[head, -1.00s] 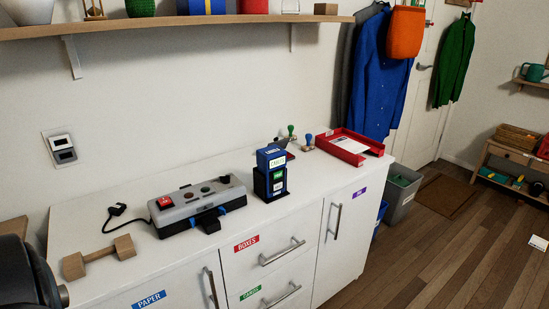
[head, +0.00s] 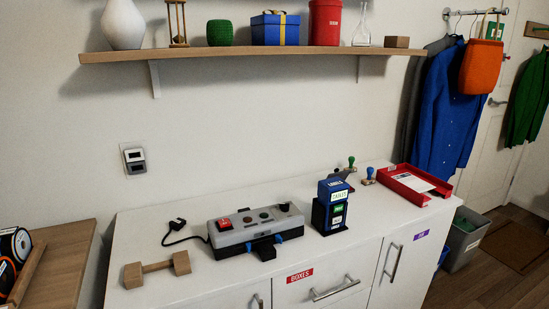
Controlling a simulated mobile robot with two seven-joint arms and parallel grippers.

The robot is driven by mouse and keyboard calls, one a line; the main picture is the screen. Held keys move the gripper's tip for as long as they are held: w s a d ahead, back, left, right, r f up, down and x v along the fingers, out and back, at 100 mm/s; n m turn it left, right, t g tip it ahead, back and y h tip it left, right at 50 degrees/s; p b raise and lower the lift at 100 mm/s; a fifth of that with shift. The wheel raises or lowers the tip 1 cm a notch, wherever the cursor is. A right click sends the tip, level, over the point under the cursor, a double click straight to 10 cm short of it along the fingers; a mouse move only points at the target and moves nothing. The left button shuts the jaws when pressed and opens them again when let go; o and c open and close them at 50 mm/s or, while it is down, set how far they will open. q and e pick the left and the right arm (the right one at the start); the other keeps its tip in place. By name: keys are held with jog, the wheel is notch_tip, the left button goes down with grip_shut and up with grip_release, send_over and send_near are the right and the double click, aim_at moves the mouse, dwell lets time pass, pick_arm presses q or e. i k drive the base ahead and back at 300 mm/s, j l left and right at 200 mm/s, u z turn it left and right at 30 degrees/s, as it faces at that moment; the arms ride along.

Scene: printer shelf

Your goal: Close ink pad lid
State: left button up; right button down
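What looks like the ink pad (head: 339,173) is a small dark shape on the white cabinet top, mostly hidden behind the blue and black box stack (head: 330,207). I cannot tell clearly how its lid stands. A green-topped stamp (head: 351,163) and a blue-topped stamp (head: 368,176) stand near it at the back. Neither of my grippers shows in the head view.
A grey device with a red switch (head: 255,230) and a wooden dumbbell-shaped piece (head: 157,268) lie on the cabinet top (head: 190,282). A red tray (head: 417,186) holds paper at the right. A wooden shelf (head: 250,54) hangs above.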

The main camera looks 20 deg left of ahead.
aim_at(343, 174)
jog(key=l+u, duration=0.1)
jog(key=u, duration=0.35)
jog(key=i+l+u, duration=0.1)
jog(key=u, duration=0.3)
jog(key=l+u, duration=0.2)
jog(key=u, duration=0.25)
jog(key=l+u, duration=0.8)
jog(key=k+l+u, duration=0.15)
jog(key=l+u, duration=0.15)
jog(key=k+l+u, duration=0.3)
jog(key=l, duration=0.15)
jog(key=k+l+u, duration=0.2)
jog(key=l, duration=0.2)
jog(key=k+l+u, duration=0.15)
jog(key=k+l, duration=0.35)
jog(key=k+l+u, duration=0.1)
jog(key=k+l, duration=0.2)
jog(key=l, duration=0.3)
